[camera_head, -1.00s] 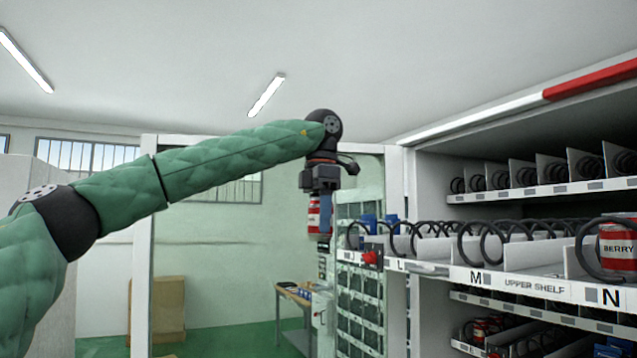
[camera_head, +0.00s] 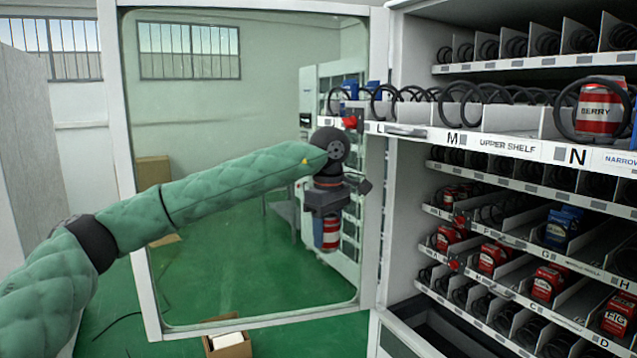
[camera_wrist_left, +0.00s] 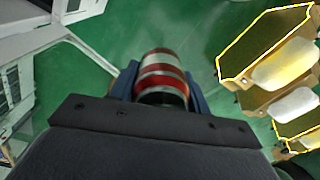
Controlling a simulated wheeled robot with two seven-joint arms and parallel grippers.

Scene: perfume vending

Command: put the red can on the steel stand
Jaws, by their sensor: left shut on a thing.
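My left gripper (camera_head: 327,215) points down and is shut on a red can with white and silver bands (camera_head: 327,236). It holds the can upright in the air before the open glass door, left of the shelves. In the left wrist view the can (camera_wrist_left: 162,76) sits between the two blue fingers. Another red can, labelled BERRY (camera_head: 600,108), stands in lane N of the upper shelf. I cannot make out a steel stand. My right gripper is not in view.
The vending machine's upper shelf (camera_head: 510,144) juts out at the right, with lower shelves of red and blue packs beneath. The door frame (camera_head: 140,230) stands behind my arm. An open cardboard box (camera_head: 230,345) is on the green floor.

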